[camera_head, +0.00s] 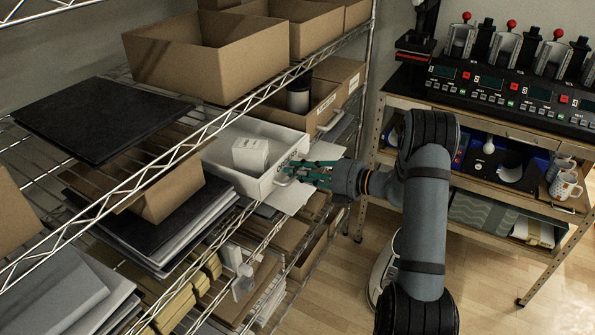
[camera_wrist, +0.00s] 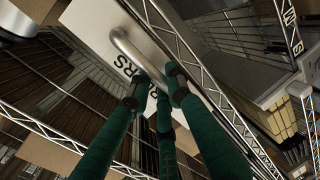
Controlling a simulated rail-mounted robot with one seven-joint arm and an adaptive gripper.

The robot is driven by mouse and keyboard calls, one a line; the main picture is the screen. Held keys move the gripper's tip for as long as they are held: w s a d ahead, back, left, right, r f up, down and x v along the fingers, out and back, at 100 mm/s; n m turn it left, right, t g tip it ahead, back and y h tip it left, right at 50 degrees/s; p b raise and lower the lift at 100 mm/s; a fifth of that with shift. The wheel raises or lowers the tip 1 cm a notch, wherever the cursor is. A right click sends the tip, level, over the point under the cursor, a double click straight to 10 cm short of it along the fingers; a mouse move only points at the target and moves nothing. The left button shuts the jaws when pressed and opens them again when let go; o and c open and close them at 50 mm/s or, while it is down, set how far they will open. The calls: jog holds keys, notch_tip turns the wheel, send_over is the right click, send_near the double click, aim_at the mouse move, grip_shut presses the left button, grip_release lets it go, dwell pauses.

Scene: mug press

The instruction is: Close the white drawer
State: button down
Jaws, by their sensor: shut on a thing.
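The white drawer (camera_head: 219,171) is on a middle level of the wire shelf in the head view, pulled out toward my arm, with a small white box (camera_head: 250,154) inside. Its front panel with dark lettering also shows in the wrist view (camera_wrist: 92,22). The drawer's pale handle (camera_wrist: 128,45) runs between my green fingers in the wrist view. My gripper (camera_head: 292,171) is at the drawer front, its fingers shut on the handle; it also shows in the wrist view (camera_wrist: 158,88). The exact contact is partly hidden by the fingers.
Cardboard boxes (camera_head: 190,70) fill the upper shelf, and an open box with a dark-lidded canister (camera_head: 298,97) stands behind the drawer. Dark flat folders (camera_head: 100,120) lie to the left. A bench with a control panel (camera_head: 520,95) and mugs (camera_head: 565,186) stands at the right.

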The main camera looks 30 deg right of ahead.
jog(key=shift+f, duration=0.1)
jog(key=x, duration=0.1)
jog(key=p+x, duration=0.1)
jog(key=shift+w+a+r, duration=0.25)
jog(key=shift+w+r, duration=0.05)
jog(key=c, duration=1.7)
grip_release()
jog(key=shift+w, duration=0.1)
